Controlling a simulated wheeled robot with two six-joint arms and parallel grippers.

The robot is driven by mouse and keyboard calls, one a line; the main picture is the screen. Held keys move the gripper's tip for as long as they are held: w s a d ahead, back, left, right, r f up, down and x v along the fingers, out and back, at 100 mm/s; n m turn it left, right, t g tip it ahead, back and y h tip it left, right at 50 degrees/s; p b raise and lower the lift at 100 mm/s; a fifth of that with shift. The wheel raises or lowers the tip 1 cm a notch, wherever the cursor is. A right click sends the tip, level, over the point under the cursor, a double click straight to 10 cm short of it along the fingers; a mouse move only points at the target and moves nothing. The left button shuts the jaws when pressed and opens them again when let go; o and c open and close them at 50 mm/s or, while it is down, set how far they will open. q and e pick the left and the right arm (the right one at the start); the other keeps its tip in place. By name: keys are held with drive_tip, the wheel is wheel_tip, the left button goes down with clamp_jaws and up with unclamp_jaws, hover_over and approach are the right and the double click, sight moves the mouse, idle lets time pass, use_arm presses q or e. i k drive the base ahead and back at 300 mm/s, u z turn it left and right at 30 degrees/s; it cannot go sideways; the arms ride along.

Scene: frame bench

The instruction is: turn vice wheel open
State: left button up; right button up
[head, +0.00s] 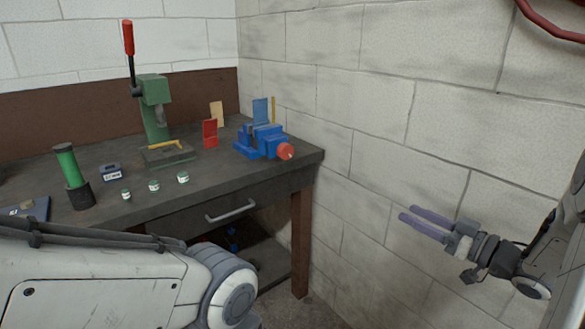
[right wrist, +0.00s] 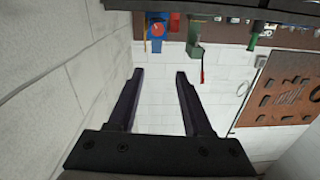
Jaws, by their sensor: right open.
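The blue vice (head: 262,140) stands at the right end of the dark bench (head: 225,176). Its red wheel (head: 285,151) faces the front right. The vice also shows upside down at the top of the right wrist view (right wrist: 172,20), with the red wheel (right wrist: 157,29) beside it. My right gripper (head: 407,215) is open and empty in front of the white block wall, to the right of the bench and apart from the wheel. Its two purple fingers also show in the right wrist view (right wrist: 159,75). A white arm link of mine crosses the lower left; my left gripper is not in view.
A green press (head: 154,105) with a red-handled lever stands left of the vice. Small jars (head: 154,186), a green cylinder (head: 68,165) and a red card (head: 210,133) stand on the bench. A drawer handle (head: 230,211) sticks out in front. The block wall bounds the right side.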

sight(284, 151)
drive_tip(key=z, duration=0.05)
drive_tip(key=k, duration=0.6)
drive_tip(key=u, duration=1.15)
drive_tip(key=i, duration=1.25)
drive_tip(key=z, duration=0.65)
drive_tip(key=i, duration=0.55)
drive_tip(key=z, duration=0.5)
